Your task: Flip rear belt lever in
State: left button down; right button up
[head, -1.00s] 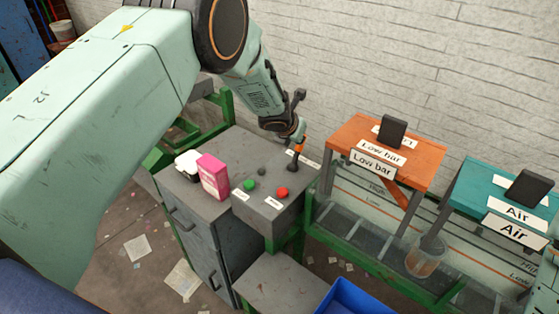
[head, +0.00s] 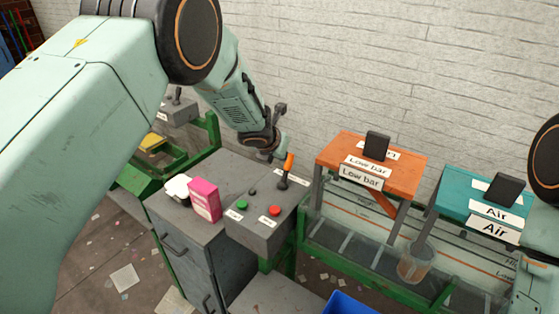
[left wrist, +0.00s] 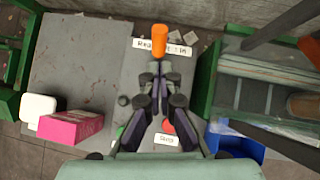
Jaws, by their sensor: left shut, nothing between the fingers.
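The lever with an orange grip (head: 289,163) stands on the grey control box (head: 254,237), behind the green and red buttons, and leans slightly right in the head view. Its orange grip also shows at the top centre of the left wrist view (left wrist: 160,40), beside a white label (left wrist: 180,48) that is partly covered. My left gripper (head: 271,157) is shut and empty, just left of the orange grip in the head view. In the left wrist view its fingertips (left wrist: 158,68) point at the grip; I cannot tell whether they touch. My right gripper is out of view.
A pink box (head: 205,200) and a white item (head: 178,187) stand left of the control box. An orange "Low bar" stand (head: 400,178) and a teal "Air" stand (head: 455,205) are to the right. A blue bin (head: 350,305) is at the bottom. Another small lever box (head: 178,112) is behind left.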

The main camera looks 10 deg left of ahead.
pick_arm(q)
notch_tip(320, 180, up, 7)
jog(key=s+p, duration=0.2)
jog(key=shift+s+d, duration=0.15)
jog(key=shift+s, duration=0.15)
jog(key=shift+r, duration=0.1)
